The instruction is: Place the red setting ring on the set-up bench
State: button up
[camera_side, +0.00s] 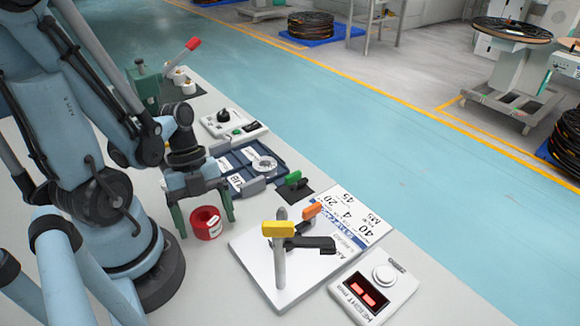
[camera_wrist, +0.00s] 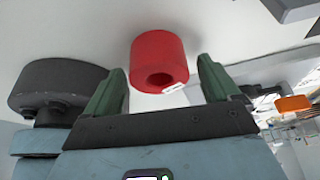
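The red setting ring (camera_side: 206,224) stands on the pale worktop in front of my arm, with a white label on its side. In the wrist view the red ring (camera_wrist: 160,60) shows its dark bore and lies just past the fingertips, between their lines. My gripper (camera_side: 207,229) is open, its two green fingers pointing down on either side of the ring with gaps. It also shows open in the wrist view (camera_wrist: 161,68). A white plate (camera_side: 262,273) with a post, yellow cap and black arm stands right of the ring; I cannot read whether it is the set-up bench.
A display box (camera_side: 373,285) with red digits stands at the front right. A printed card (camera_side: 350,215) lies behind the plate. A dark blue tray (camera_side: 271,178) holding a pale ring (camera_side: 264,165) and a control box (camera_side: 234,126) sit behind the gripper. A green press (camera_side: 144,84) stands farther back.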

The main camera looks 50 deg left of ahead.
jog(key=shift+r, duration=0.15)
jog(key=shift+v, duration=5.8)
jog(key=w+d+r+n+t+y, duration=0.1)
jog(key=w+d+n+t+y, duration=0.1)
jog(key=w+n, duration=0.5)
jog(key=w+d+r+n+t+y, duration=0.1)
jog(key=w+d+n+t, duration=0.3)
jog(key=n, duration=0.9)
jog(key=shift+w+d+t+y, duration=0.4)
jog(key=shift+w+t+y, duration=0.5)
jog(key=shift+w, duration=0.5)
